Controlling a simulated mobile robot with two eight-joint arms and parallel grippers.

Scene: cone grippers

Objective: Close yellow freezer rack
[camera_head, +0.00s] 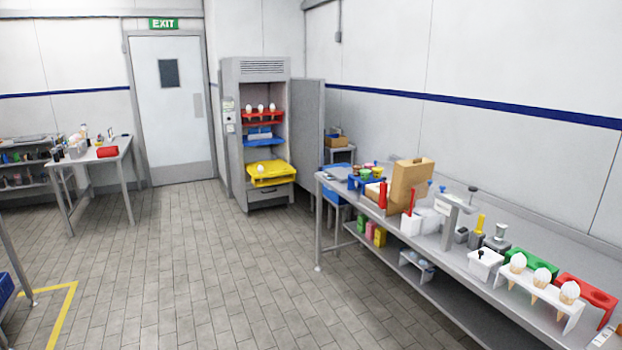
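The yellow freezer rack (272,179) sticks out of the front of the open grey freezer (233,160), at the lowest shelf level. A white ice cream (261,168) stands on the yellow rack. A blue rack (264,141) sits above it inside the cabinet, and a red rack (262,117) with several white ice creams is at the top. The freezer door (308,120) is swung wide open to the right. The freezer stands across the room. Neither of my grippers is in view.
A long metal table (471,290) with holders, cones, bottles and a cardboard box (409,184) runs along the right wall. A smaller table (90,157) stands at the left. The tiled floor between them is clear up to the freezer.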

